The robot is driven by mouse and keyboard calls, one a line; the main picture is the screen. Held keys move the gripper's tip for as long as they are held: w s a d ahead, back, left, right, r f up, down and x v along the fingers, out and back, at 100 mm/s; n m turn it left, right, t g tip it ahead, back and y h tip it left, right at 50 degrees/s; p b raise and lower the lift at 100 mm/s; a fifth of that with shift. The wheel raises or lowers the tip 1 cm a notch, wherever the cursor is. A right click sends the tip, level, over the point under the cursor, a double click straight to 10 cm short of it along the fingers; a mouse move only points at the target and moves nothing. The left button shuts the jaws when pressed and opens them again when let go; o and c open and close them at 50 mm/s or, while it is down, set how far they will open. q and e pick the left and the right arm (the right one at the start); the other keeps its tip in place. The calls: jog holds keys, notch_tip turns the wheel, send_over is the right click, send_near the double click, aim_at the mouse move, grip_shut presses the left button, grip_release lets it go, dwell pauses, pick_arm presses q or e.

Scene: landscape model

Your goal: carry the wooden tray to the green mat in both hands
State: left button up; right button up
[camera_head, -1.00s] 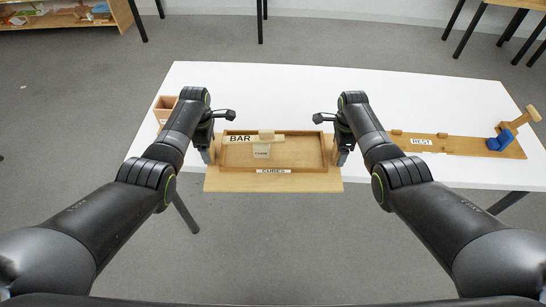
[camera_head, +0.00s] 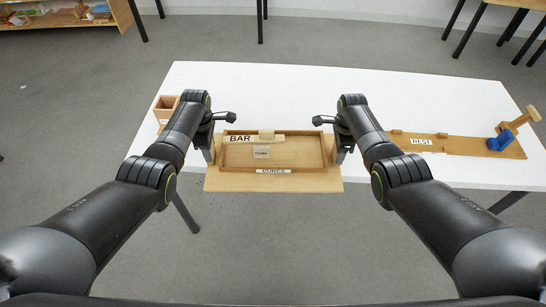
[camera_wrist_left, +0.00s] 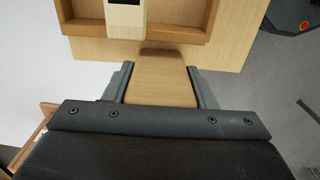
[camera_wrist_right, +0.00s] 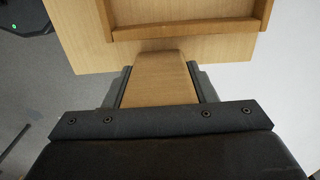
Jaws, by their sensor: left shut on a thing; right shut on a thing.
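The wooden tray (camera_head: 290,155) is a shallow rimmed box on a wider flat board, at the front edge of the white table. It holds a wooden bar labelled BAR (camera_head: 240,139) and a small labelled block (camera_head: 262,152); its front rim carries a CUBES label. My left gripper (camera_head: 211,151) is shut on the tray's left handle, seen between the fingers in the left wrist view (camera_wrist_left: 162,80). My right gripper (camera_head: 339,150) is shut on the right handle, seen in the right wrist view (camera_wrist_right: 160,80). No green mat shows.
The white table (camera_head: 270,90) is bare behind the tray. A wooden box (camera_head: 166,104) stands at its left end. A wooden board labelled REST (camera_head: 455,145), with a blue piece (camera_head: 501,139) on it, lies at the right. Grey floor (camera_head: 270,240) is open in front.

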pick_arm(q)
grip_shut()
pick_arm(e)
grip_shut()
pick_arm(q)
jog(key=shift+w+r, duration=0.1)
jog(key=shift+r, duration=0.1)
pick_arm(e)
jog(key=shift+w+r, duration=0.1)
jog(key=shift+r, duration=0.1)
